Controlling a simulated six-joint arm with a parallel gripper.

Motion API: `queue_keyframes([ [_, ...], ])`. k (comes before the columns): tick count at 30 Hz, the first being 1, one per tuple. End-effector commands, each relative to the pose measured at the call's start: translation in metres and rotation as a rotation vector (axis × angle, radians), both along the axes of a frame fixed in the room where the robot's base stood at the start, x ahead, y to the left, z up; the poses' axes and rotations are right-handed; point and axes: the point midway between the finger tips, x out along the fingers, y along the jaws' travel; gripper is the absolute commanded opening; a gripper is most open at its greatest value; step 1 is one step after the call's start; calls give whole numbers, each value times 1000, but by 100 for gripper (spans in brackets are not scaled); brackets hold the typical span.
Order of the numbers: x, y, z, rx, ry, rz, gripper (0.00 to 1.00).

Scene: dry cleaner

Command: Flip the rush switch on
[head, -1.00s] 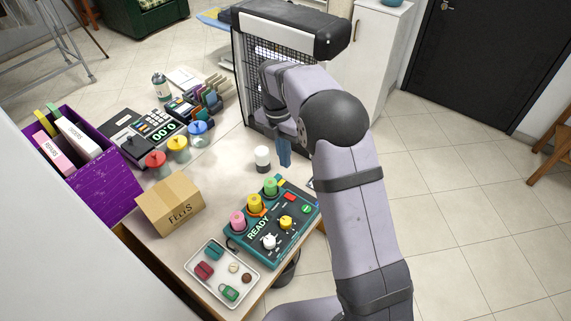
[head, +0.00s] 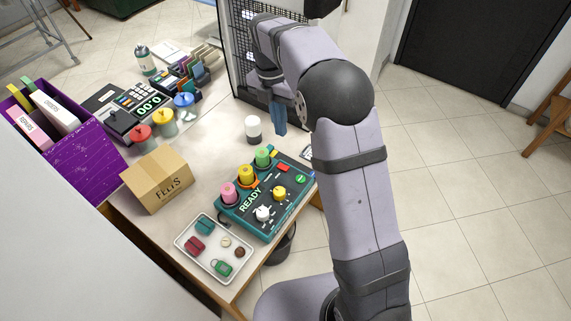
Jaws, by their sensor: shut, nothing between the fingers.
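A teal control panel (head: 265,205) lies on the table and reads READY. It carries pink (head: 229,194), yellow (head: 246,175) and green (head: 263,156) spools along its far-left side. A white knob (head: 263,214), a yellow knob (head: 279,193), a red piece (head: 284,168) and a round green button (head: 300,178) sit on its face. The labels are too small to read, so I cannot tell which control is the rush switch. My gripper (head: 279,128) has blue fingers, shut and empty, pointing down above the table behind the panel and apart from it.
A white cylinder (head: 253,127) stands just left of my gripper. A FELTS box (head: 157,180) and a tray (head: 186,250) of small items flank the panel. A mesh-fronted machine (head: 237,62) stands behind. Several coloured-lid pots (head: 163,123) stand left.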

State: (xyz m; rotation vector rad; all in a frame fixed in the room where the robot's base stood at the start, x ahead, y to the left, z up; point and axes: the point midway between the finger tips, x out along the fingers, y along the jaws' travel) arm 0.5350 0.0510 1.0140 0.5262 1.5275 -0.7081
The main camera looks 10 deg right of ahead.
Motion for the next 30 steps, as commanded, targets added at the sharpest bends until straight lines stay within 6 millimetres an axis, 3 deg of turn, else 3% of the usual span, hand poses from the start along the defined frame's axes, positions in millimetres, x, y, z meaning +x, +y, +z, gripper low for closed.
queue_keyframes([
  [17, -1, -1, -6, 0, 3, 0, 0],
  [23, -4, -3, -30, -1, 5, 0, 0],
  [30, -8, -7, -71, -1, 6, 1, 0],
])
